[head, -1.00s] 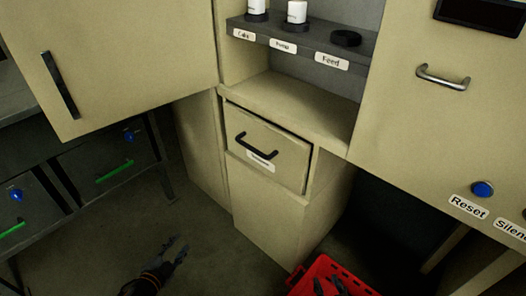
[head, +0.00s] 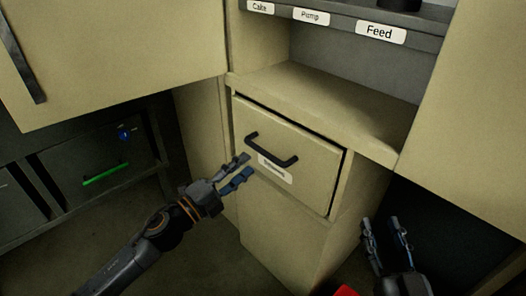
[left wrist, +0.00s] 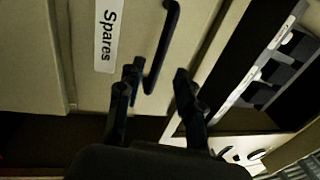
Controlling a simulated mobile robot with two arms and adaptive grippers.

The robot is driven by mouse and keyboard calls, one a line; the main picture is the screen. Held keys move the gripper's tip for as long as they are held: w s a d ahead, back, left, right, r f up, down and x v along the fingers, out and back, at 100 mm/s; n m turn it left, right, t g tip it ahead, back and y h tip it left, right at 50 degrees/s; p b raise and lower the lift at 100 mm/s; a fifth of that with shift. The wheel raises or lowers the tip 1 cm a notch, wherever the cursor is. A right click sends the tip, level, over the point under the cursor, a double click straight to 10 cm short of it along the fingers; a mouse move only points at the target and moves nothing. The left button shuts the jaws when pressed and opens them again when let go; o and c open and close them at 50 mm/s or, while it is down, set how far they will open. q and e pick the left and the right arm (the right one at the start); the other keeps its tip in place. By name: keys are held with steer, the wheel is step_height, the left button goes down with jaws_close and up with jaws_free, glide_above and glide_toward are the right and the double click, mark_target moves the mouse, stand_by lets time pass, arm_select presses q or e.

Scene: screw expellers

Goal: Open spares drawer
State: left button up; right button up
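The spares drawer (head: 310,165) is a beige front with a black bar handle (head: 271,151) and a white label, set in the cabinet below a shelf. In the left wrist view its label reads "Spares" (left wrist: 107,35), and the handle (left wrist: 163,45) runs upright. The drawer looks shut or nearly so. My left gripper (head: 243,173) is open just left of and below the handle in the head view. In the left wrist view its fingers (left wrist: 158,82) stand apart, with the handle's lower end between them, not gripped. My right gripper (head: 386,228) is open and empty at the lower right.
A shelf with Cake, Pump and Feed (head: 380,32) labels is above the drawer. A large beige door (head: 100,60) is at the left, and dark drawers with a green handle (head: 105,173) are below it. A red crate edge (head: 346,291) shows at the bottom.

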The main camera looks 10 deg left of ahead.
mark_target(263, 149)
arm_select(q)
steer(key=x, duration=0.7)
steer(key=shift+w+d, duration=0.1)
steer(key=shift+w, duration=0.1)
steer(key=shift+c, duration=0.4)
jaws_close()
